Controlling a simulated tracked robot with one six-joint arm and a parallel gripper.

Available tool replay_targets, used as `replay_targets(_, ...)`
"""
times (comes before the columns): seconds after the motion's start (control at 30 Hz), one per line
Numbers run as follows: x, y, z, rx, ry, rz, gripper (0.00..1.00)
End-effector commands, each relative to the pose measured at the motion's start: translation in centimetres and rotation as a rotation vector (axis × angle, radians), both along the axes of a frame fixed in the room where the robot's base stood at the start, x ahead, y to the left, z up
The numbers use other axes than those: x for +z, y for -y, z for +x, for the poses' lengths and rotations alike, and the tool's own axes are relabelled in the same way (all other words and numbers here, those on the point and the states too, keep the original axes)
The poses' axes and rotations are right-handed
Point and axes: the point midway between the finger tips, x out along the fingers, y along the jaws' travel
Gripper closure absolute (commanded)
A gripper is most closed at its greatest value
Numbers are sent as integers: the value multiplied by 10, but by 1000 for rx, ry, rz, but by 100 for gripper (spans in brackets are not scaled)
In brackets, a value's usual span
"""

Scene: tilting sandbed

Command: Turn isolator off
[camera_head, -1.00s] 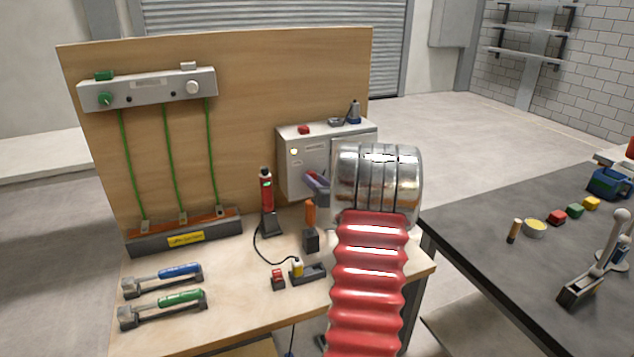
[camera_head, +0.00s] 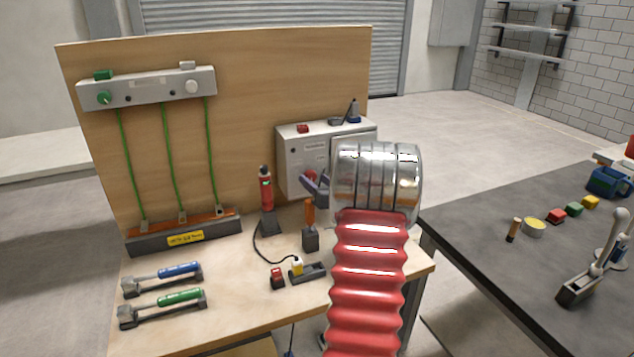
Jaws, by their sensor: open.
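The isolator box (camera_head: 294,164) is a light grey cabinet mounted low on the right of the wooden board. A red rotary handle (camera_head: 310,175) shows on its front, partly covered by my gripper (camera_head: 308,183). A small round lamp (camera_head: 293,150) at the box's upper left looks dark. My gripper's grey-purple fingers are open at the handle. I cannot tell whether they touch it. My silver wrist and red ribbed arm hide the right part of the box front.
A red handheld tester (camera_head: 266,190) and an orange-handled screwdriver (camera_head: 309,215) stand upright on the bench just in front of the box. Small items (camera_head: 303,130) sit on the box top. Blue and green-handled tools lie at the bench's front left. A dark table stands right.

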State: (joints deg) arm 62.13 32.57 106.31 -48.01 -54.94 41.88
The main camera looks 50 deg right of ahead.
Motion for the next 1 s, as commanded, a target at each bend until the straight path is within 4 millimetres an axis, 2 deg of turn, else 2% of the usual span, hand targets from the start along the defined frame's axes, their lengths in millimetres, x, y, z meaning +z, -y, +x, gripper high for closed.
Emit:
replay_targets(0.23, 2, -1, -1, 1, 3, -2, 50)
replay_targets(0.37, 3, -4, -8, 1, 2, -3, 50)
replay_targets(0.57, 5, -15, -33, -1, 3, -3, 50)
replay_targets(1.0, 9, -45, -103, -2, 1, -2, 50)
